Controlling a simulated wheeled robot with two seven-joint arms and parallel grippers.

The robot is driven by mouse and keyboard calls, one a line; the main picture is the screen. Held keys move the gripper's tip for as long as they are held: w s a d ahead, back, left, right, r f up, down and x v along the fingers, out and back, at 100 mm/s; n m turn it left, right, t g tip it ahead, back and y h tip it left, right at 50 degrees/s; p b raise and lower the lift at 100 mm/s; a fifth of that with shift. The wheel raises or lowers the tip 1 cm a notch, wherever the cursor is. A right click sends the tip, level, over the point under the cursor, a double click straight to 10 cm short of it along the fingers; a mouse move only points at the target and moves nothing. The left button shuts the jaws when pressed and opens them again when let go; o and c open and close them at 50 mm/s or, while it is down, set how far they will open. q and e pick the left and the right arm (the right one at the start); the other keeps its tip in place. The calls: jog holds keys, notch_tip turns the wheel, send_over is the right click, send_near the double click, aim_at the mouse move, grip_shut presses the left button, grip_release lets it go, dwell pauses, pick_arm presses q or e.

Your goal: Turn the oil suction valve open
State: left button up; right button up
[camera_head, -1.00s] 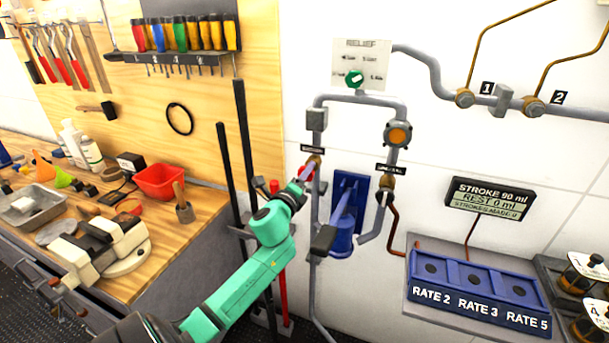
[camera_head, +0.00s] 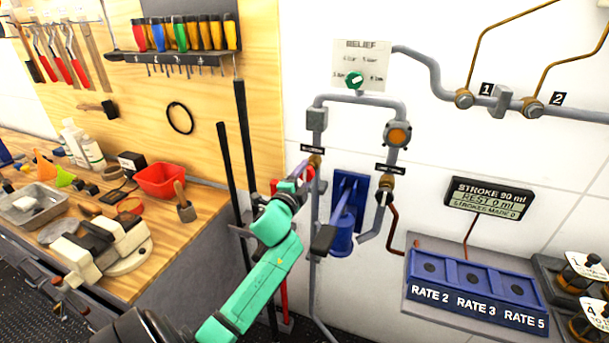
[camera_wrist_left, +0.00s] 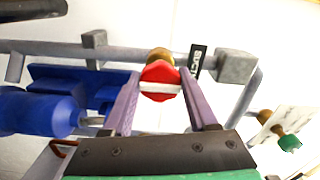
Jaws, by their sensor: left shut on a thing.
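The suction valve has a red round handle with a white bar across it (camera_wrist_left: 160,82), in front of a brass body (camera_wrist_left: 158,57). In the head view the valve's brass body (camera_head: 314,162) sits on the left grey pipe, just below a small black label (camera_head: 312,149). My left gripper (camera_head: 304,176) is at this valve. In the left wrist view its two purple fingers are on either side of the red handle and shut on it. The white bar lies across between the fingers. In the head view the handle is mostly hidden by the fingers. My right gripper is not in view.
A blue hand pump (camera_head: 343,230) with a lever stands right of the valve. A second brass valve (camera_head: 387,182) is on the right pipe. A green relief knob (camera_head: 355,80) is above. A wooden bench (camera_head: 205,205) lies left; black rods (camera_head: 241,130) stand beside it.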

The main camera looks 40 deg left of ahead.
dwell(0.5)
pick_arm(q)
jog(key=o, duration=1.4)
jog(key=b+v, duration=0.3)
jog(key=v, duration=1.1)
jog(key=shift+s+d, duration=0.15)
jog(key=shift+s, duration=0.15)
